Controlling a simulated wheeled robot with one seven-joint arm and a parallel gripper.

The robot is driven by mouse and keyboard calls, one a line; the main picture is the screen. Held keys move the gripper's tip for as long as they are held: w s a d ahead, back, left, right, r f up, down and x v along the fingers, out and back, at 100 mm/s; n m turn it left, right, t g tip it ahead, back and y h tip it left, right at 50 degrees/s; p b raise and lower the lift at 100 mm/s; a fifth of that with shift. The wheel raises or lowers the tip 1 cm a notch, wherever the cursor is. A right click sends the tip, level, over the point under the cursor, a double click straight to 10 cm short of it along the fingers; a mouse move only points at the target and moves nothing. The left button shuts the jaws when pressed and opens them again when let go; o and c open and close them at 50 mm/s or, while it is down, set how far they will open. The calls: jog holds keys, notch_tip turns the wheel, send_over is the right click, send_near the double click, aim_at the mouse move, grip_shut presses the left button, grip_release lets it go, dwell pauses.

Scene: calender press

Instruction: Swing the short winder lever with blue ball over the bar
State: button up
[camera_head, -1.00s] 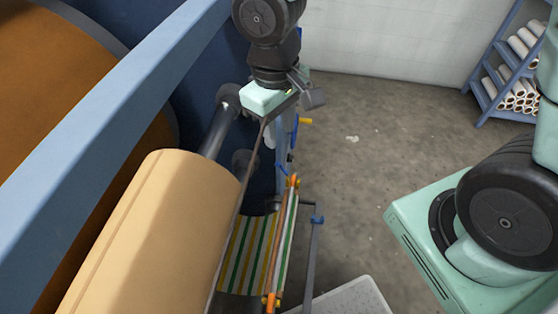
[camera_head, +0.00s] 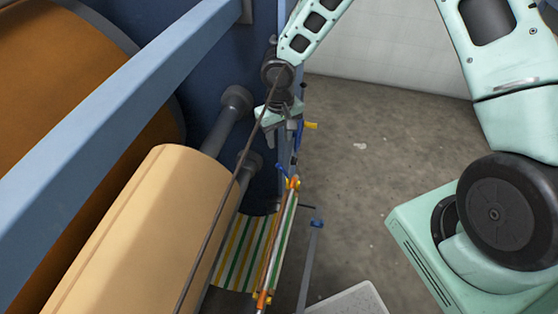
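My gripper (camera_head: 287,131) is at upper centre, above the far end of the winder, with its fingers pointing down. The fingers are small and partly hidden, so I cannot tell whether they are open or shut. Near them are a blue part (camera_head: 298,138) and a yellow handle (camera_head: 311,125). A small blue piece (camera_head: 281,168) shows lower down, just above the orange end of the striped roll. A blue knob (camera_head: 317,223) tops a grey bar to the right of the roll. I cannot tell which blue part is the short lever's ball.
Striped cloth (camera_head: 243,250) runs to the narrow winder roll (camera_head: 279,240). A large tan roll (camera_head: 145,230) and a blue beam (camera_head: 110,110) fill the left. A thin dark rod (camera_head: 220,215) crosses the view.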

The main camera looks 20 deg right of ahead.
aim_at(279, 164)
notch_tip(279, 164, down, 11)
jog(key=shift+r, duration=0.15)
grip_shut()
